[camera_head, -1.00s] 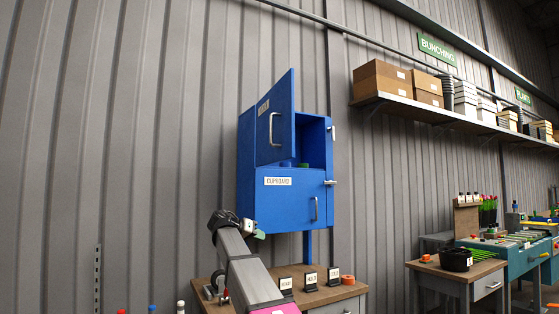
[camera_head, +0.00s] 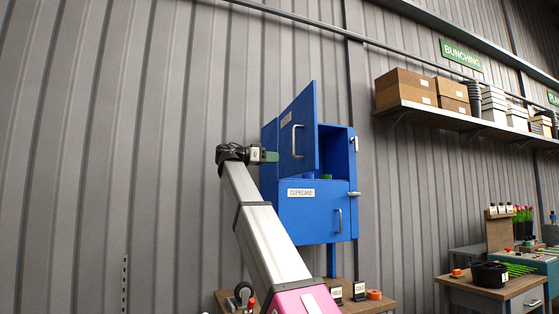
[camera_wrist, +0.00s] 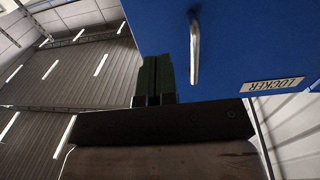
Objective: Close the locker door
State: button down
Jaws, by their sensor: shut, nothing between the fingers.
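The blue locker door (camera_head: 305,128) is the upper door of a wall cabinet and stands partly open, its free edge swung out toward me. It has an upright metal handle (camera_head: 295,142) and a small label. In the wrist view the door (camera_wrist: 225,45) fills the upper right, with the handle (camera_wrist: 195,48) and an upside-down "LOCKER" label (camera_wrist: 279,85). My gripper (camera_head: 272,157) is shut and empty, at the left of the door's outer face. Its green fingers (camera_wrist: 153,75) show close to the door in the wrist view; I cannot tell if they touch it.
Below is a shut blue cupboard door (camera_head: 312,218) with its own handle. Small items show inside the open compartment. A wooden-topped bench (camera_head: 375,306) stands beneath the cabinet. A shelf with boxes (camera_head: 405,85) is on the wall at the right. The wall left of the cabinet is clear.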

aim_at(309, 160)
jog(key=x, duration=1.2)
jog(key=shift+d, duration=0.1)
